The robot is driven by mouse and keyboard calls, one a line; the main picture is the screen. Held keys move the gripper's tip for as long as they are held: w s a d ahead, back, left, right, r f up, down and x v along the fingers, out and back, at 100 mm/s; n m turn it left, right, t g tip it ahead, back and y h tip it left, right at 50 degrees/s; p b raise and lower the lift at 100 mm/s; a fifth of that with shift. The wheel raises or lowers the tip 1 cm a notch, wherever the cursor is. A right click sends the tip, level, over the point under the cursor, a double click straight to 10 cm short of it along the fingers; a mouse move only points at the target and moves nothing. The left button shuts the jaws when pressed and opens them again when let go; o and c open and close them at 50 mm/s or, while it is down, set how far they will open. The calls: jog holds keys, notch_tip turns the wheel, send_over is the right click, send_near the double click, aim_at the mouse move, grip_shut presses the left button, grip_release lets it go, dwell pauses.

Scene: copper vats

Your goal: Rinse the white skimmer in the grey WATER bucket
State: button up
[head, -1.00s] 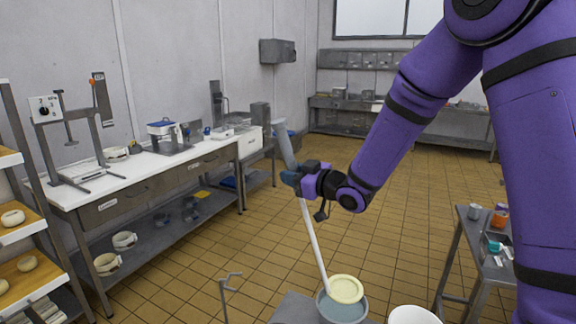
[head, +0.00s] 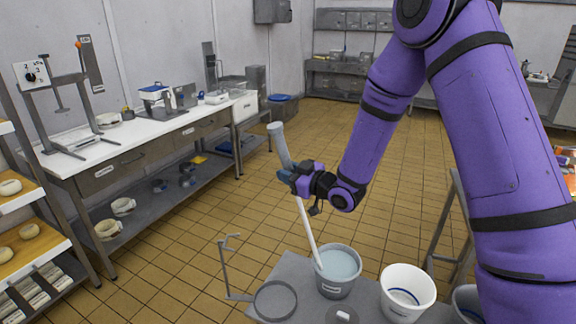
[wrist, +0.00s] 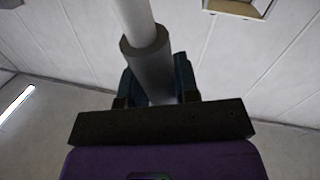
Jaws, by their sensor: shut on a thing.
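My gripper (head: 288,177) is shut on the grey grip of the white skimmer (head: 307,226), above the grey bucket. The skimmer is tilted, grip up, and its white shaft runs down to the left inside of the rim of the grey WATER bucket (head: 337,287). The bucket holds pale blue liquid. The skimmer's round head is not visible; it looks to be below the liquid. In the wrist view the grip (wrist: 150,75) sits between my fingers, with the white shaft (wrist: 136,20) beyond it.
The bucket stands on a grey table (head: 293,268). A white bucket (head: 408,292) stands to its right, with another bucket partly behind my arm. A metal ring on a hooked stand (head: 275,300) is at the left. Tiled floor is clear beyond.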

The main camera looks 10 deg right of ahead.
jog(key=shift+s, duration=0.15)
jog(key=shift+s+d, duration=0.1)
jog(key=shift+s, duration=0.05)
jog(key=shift+w, duration=0.6)
jog(key=shift+s, duration=0.6)
jog(key=shift+w, duration=0.6)
dwell(4.1)
